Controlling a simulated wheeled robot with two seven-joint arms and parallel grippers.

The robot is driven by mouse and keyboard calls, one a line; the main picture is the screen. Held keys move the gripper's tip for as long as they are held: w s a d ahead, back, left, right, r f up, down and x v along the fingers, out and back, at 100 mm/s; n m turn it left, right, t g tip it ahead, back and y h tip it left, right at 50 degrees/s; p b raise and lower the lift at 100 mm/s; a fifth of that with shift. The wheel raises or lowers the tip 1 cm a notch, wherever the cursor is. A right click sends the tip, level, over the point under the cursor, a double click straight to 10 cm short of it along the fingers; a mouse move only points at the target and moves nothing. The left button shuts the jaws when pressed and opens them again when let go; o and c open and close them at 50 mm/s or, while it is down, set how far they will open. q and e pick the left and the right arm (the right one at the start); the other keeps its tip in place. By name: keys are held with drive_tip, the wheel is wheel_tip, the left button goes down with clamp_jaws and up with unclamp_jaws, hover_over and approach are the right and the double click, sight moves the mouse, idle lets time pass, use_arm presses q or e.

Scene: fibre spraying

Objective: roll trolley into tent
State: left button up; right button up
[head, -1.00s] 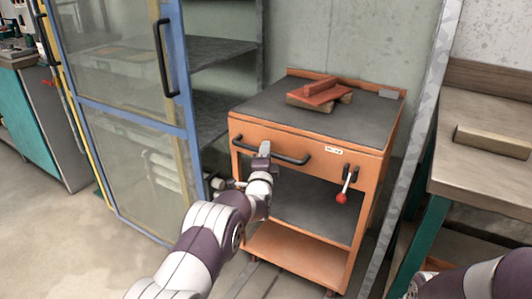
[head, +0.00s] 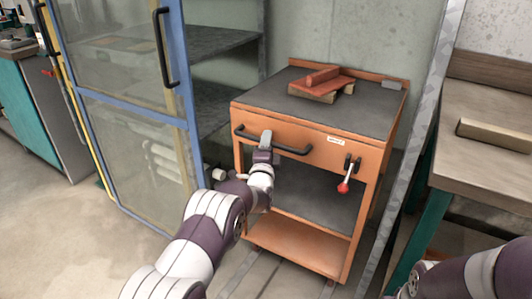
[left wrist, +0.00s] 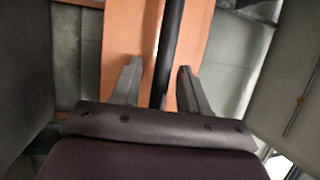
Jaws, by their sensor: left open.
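The trolley (head: 310,232) is orange with a dark grey top and lower shelves. It stands upright against a pale green wall. Its black bar handle (head: 294,148) runs across the front, and a red-knobbed lever (head: 344,185) hangs to the right. My left gripper (head: 265,142) is at the handle's middle. In the left wrist view the dark handle bar (left wrist: 170,45) passes between the spread fingers (left wrist: 160,72), with gaps beside it. Of my right arm only a link shows at bottom right; its gripper is out of view. I cannot pick out a tent for certain.
Red and wooden blocks (head: 320,83) lie on the trolley top. A blue-framed glass door (head: 130,115) stands left, before grey shelves (head: 215,47). A metal post (head: 425,110) and a bench (head: 480,175) are close on the right. Floor at lower left is clear.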

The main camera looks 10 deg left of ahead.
use_arm(q)
drive_tip(key=s+f+p, duration=0.2)
drive_tip(key=s+p, duration=0.1)
drive_tip(key=s, duration=0.9)
drive_tip(key=shift+d, duration=0.3)
drive_tip(key=shift+w+f, duration=0.1)
